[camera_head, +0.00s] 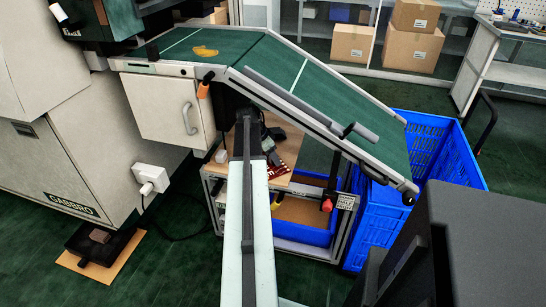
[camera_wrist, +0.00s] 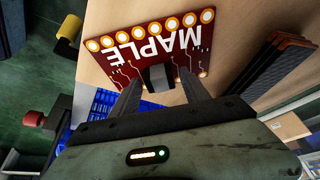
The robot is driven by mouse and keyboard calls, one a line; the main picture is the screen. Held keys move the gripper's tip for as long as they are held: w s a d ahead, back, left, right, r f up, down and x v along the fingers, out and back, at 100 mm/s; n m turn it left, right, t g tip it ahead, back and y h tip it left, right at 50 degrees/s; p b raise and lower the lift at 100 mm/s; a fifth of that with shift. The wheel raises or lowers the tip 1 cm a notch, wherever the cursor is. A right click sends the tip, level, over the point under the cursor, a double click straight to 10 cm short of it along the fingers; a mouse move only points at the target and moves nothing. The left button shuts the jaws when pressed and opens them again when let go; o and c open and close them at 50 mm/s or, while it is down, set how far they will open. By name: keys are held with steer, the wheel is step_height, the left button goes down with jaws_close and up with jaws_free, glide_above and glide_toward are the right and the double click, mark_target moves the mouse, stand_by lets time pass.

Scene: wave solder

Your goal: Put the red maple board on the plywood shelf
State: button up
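The red maple board (camera_wrist: 150,45) shows in the wrist view, with white "MAPLE" lettering and gold pads along one edge. It appears over the pale plywood shelf (camera_wrist: 110,15); I cannot tell whether it touches it. My gripper (camera_wrist: 160,73) has its two fingers at the board's near edge, on either side of a grey block on the board. No clear gap shows between fingers and block, so the grip is unclear. In the head view the board (camera_head: 281,169) is a small red patch by the plywood shelf (camera_head: 284,181), partly behind my gripper (camera_head: 262,146).
A green conveyor (camera_head: 335,95) slopes above the shelf to the right. A blue crate (camera_head: 430,150) stands at its lower end, and a blue bin (camera_head: 310,233) sits under the shelf. A white machine (camera_head: 75,150) stands left. Brown-red slats (camera_wrist: 275,65) lie right of the board.

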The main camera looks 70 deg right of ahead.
steer(key=p+v, duration=0.5)
steer(key=v, duration=0.1)
steer(key=shift+w+a+r+p, duration=0.1)
steer(key=shift+a+p, duration=0.15)
steer(key=shift+p, duration=0.15)
steer(key=w+a, duration=0.7)
steer(key=a, duration=0.1)
steer(key=shift+w+a+f+b, duration=0.15)
steer(key=shift+w+f+b, duration=0.1)
steer(key=shift+f+b, duration=0.15)
